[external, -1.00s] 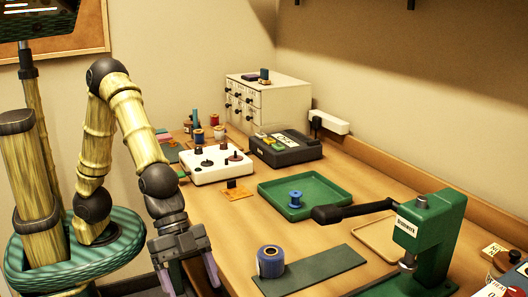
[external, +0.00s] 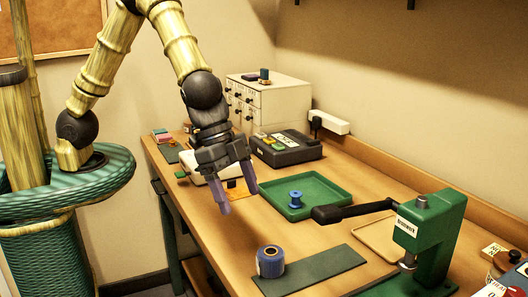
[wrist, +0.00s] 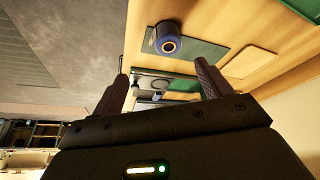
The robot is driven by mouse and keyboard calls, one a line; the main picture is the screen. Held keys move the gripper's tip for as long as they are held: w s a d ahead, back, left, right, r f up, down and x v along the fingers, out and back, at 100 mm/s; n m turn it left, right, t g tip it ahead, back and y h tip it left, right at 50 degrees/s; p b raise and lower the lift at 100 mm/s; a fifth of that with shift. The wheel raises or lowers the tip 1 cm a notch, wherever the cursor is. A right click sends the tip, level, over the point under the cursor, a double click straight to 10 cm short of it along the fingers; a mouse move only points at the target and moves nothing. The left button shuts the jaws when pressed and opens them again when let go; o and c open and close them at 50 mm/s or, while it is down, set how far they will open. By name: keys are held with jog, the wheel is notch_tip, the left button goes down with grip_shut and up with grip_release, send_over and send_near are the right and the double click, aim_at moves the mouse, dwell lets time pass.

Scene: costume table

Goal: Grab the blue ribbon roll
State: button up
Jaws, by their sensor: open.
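In the wrist view the roll (wrist: 166,38) shows near the top, beyond my fingertips. My gripper (external: 239,200) is open and empty, pointing down above the table, up and to the left of the roll in the external view. Its two fingers also show in the wrist view (wrist: 160,72), spread apart with nothing between them. A smaller blue spool (external: 295,199) stands in the green tray (external: 335,199).
A green press (external: 432,235) with a dark lever (external: 350,211) stands to the right of the roll. A white box (external: 200,170) and dark device (external: 287,149) lie behind my gripper. Bare tabletop (external: 215,240) lies left of the roll.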

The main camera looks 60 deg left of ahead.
aim_at(269, 251)
jog(key=shift+w+a+r+p, duration=0.35)
jog(key=shift+w+r+p, duration=0.15)
jog(key=shift+w+r, duration=0.25)
jog(key=x, duration=1.2)
jog(key=shift+w, duration=0.1)
jog(key=shift+f, duration=0.15)
jog(key=shift+p+x, duration=0.6)
jog(key=shift+x, duration=1.9)
jog(key=shift+d, duration=0.1)
